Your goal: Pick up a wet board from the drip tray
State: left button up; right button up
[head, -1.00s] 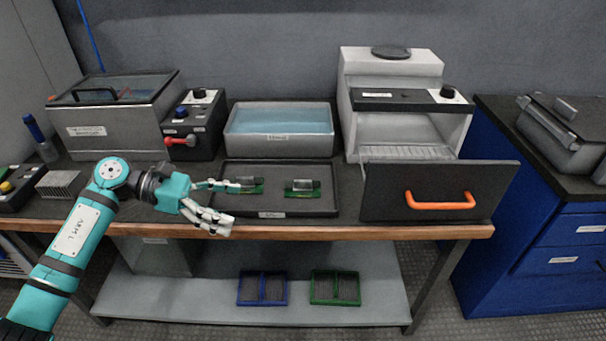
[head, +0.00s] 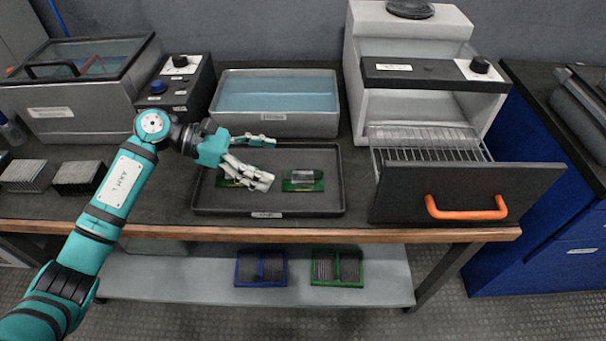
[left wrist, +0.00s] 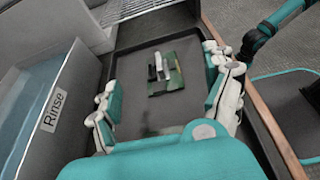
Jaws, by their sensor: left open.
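The drip tray (head: 330,205) is a shallow black tray on the bench. In it lie two green boards with dark and grey parts. The right board (head: 303,181) shows clearly; the left board (head: 229,183) is mostly hidden by my left gripper (head: 268,163). My left gripper is open and empty above the tray's left half, its fingers pointing right. In the left wrist view, a board (left wrist: 166,74) lies ahead between the open fingers, apart from them. Another board's edge is partly hidden near my palm. My right gripper is out of view.
A blue-filled rinse tank (head: 276,103) stands behind the tray. An open drawer with an orange handle (head: 466,208) and wire rack is at the right. A lidded grey tank (head: 78,85) and control box (head: 176,87) stand left. Blue (head: 261,284) and green (head: 337,284) racks are below.

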aim_at(307, 172)
pick_arm(q)
jog(key=x, duration=0.9)
jog(key=shift+w+d+f, duration=0.15)
jog(key=shift+w+f, duration=0.1)
jog(key=c, duration=1.7)
jog(key=shift+c, duration=0.2)
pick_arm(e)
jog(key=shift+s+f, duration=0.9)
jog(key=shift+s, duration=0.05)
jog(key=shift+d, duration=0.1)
